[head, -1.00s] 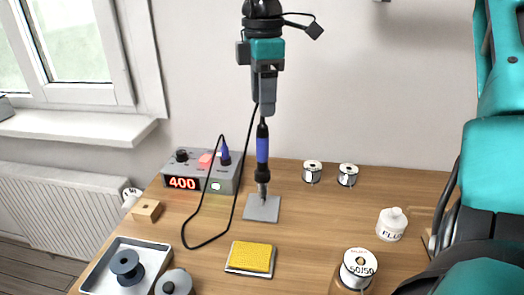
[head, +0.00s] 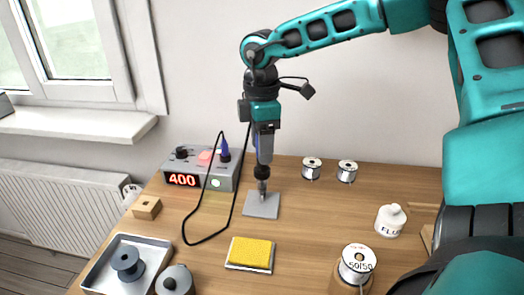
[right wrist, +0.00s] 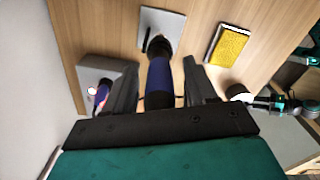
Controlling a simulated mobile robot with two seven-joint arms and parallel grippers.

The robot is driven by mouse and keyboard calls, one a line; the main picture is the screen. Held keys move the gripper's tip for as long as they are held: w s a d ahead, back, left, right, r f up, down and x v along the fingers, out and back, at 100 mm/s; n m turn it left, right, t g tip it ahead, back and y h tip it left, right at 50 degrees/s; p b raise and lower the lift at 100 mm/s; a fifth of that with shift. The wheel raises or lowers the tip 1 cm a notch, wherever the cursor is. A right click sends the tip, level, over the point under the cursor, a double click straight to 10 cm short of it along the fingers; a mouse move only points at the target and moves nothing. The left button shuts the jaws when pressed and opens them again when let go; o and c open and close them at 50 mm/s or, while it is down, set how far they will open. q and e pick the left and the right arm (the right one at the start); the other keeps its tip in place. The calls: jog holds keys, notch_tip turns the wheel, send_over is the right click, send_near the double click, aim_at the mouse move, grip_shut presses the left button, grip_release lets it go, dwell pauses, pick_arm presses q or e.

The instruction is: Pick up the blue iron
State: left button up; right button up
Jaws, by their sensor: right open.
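The blue iron (head: 263,174) stands upright, tip down, on a grey square plate (head: 262,208); only its dark lower part shows in the head view, its handle being hidden behind my gripper. My right gripper (head: 263,158) points straight down over it. In the right wrist view the iron's blue handle (right wrist: 160,82) stands between the two fingers of my right gripper (right wrist: 160,85). The fingers are open, with a gap visible on the handle's right side. My left gripper is in neither view.
A black cable loops beside the iron near the grey station (head: 212,172) reading 400. A yellow sponge (head: 251,251), a metal tray (head: 100,262), a wooden block (head: 147,208), solder spools (head: 312,168) and a flux bottle (head: 390,220) stand around. The tabletop right of the plate is clear.

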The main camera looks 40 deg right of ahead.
grip_shut()
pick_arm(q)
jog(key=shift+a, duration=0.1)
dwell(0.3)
pick_arm(e)
jog(key=shift+r, duration=0.1)
